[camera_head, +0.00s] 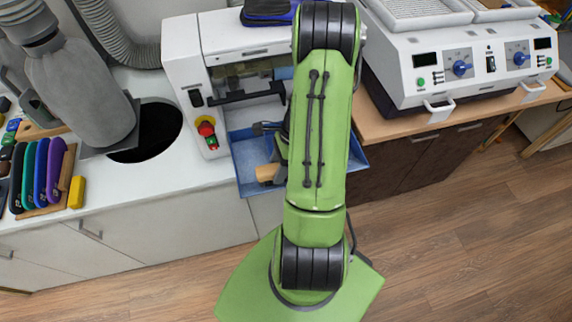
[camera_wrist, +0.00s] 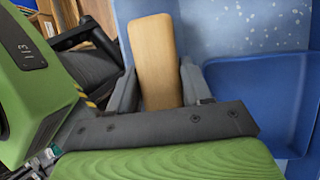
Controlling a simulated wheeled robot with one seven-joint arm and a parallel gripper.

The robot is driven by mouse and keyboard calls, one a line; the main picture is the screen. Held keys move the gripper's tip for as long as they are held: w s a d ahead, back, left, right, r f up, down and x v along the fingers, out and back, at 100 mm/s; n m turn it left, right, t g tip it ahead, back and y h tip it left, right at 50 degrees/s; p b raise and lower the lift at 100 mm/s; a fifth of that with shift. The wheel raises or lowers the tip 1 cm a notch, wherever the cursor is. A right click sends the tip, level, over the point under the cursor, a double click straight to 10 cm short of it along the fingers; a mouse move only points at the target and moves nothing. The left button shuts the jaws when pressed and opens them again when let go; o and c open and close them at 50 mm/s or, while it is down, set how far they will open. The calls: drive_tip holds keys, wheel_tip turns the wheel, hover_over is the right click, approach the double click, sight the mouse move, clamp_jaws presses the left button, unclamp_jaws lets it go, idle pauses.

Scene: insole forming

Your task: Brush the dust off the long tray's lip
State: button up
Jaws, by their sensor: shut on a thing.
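My gripper (camera_wrist: 157,88) is shut on a wooden-handled brush (camera_wrist: 153,50), with one grey finger on each side of the wood. Any bristles are hidden. The blue long tray (camera_wrist: 270,95) lies beneath and to the right in the wrist view. White specks of dust (camera_wrist: 255,22) are scattered over its paler strip at the top right. In the head view the tray (camera_head: 243,150) sits in front of the white machine, partly covered by my green arm. The brush's tan wood (camera_head: 266,173) shows over the tray just left of the arm. Contact between brush and tray cannot be told.
The white machine (camera_head: 182,60) with a red stop button (camera_head: 206,128) stands behind the tray. A round dark opening (camera_head: 150,132) and a rack of coloured tools (camera_head: 38,172) are at left. A white control unit (camera_head: 455,65) stands on the wooden bench at right.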

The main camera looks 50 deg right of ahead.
drive_tip(key=shift+a, duration=0.2)
wheel_tip(320, 180, up, 8)
drive_tip(key=p, duration=0.7)
drive_tip(key=shift+r, duration=0.2)
drive_tip(key=shift+f, duration=0.15)
